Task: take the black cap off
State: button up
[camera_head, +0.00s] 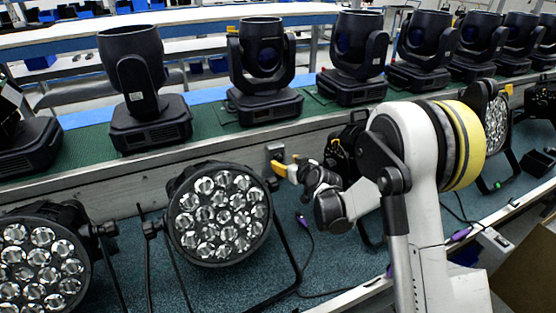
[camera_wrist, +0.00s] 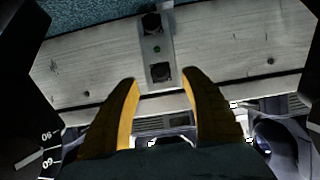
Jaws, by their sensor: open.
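A grey metal plate (camera_wrist: 150,48) on the rail's face carries two dark fittings and a green dot between them. One fitting is a round black piece (camera_wrist: 152,22) that stands out near the plate's far end. The other is a square black piece (camera_wrist: 161,72). I cannot tell for sure which one is the black cap. My gripper (camera_wrist: 162,78) is open and empty, its yellow fingers on either side of the square piece's line, apart from the round piece. In the head view my gripper (camera_head: 287,167) is close in front of the plate (camera_head: 275,151).
Par cans with round lens faces (camera_head: 219,217) stand on the blue-green surface (camera_head: 290,260) below the rail (camera_head: 150,190). Black moving-head lights (camera_head: 262,75) stand in a row above it. A cable with a purple connector (camera_head: 303,222) hangs below my gripper.

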aim_at(281, 160)
jog(key=shift+b+x, duration=0.75)
jog(key=shift+x, duration=1.55)
grip_shut()
jog(key=shift+s, duration=0.1)
jog(key=shift+s+d+b, duration=0.25)
jog(key=shift+s+d, duration=0.1)
jog(key=shift+s, duration=0.55)
jog(key=shift+s+d+b, duration=0.2)
jog(key=shift+s+d, duration=0.2)
jog(key=shift+s, duration=0.45)
jog(key=shift+s+d+b, duration=0.25)
jog(key=shift+s+d, duration=0.1)
jog(key=shift+s, duration=0.55)
